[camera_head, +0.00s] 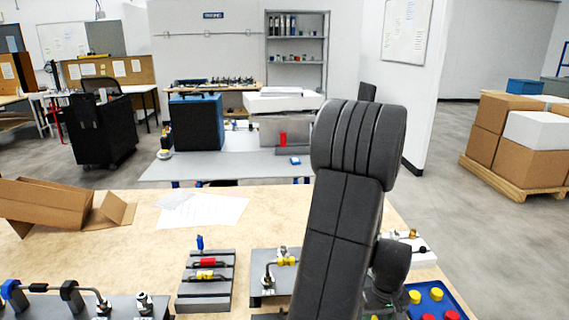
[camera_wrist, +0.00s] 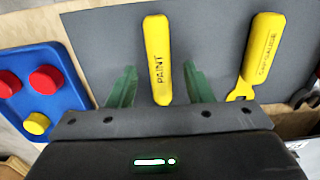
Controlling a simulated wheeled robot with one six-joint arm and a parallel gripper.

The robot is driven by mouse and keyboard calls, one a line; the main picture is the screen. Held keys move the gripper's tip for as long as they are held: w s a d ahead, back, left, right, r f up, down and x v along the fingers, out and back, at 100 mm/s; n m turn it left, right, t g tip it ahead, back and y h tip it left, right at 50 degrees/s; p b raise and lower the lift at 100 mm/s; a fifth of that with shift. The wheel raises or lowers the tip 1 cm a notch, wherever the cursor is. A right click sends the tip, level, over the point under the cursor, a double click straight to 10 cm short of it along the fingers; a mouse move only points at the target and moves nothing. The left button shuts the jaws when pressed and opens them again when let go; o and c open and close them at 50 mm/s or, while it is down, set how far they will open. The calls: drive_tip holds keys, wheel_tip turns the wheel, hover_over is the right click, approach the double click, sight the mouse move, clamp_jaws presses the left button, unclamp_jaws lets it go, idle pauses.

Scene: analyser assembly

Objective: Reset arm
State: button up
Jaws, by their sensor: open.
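My arm (camera_head: 340,230) rises in front of the wooden table in the head view, and my gripper is not clear there. In the wrist view my gripper (camera_wrist: 159,78) shows two green fingers spread apart. A yellow tool handle marked PAINT (camera_wrist: 157,50) lies on a dark grey mat (camera_wrist: 215,35), in line with the gap between the fingers. It appears beyond the fingertips, with space on both sides. A yellow CAP GAUGE tool (camera_wrist: 262,50) lies to the right of the fingers.
A blue tray (camera_wrist: 50,105) with red and yellow caps lies left of the fingers; it also shows in the head view (camera_head: 452,299). A grey rack (camera_head: 205,293) with coloured fittings and an open cardboard box (camera_head: 45,203) stand on the table (camera_head: 280,215). Papers (camera_head: 205,210) lie behind.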

drive_tip(key=shift+f, duration=0.5)
drive_tip(key=shift+r, duration=0.2)
drive_tip(key=shift+f, duration=0.1)
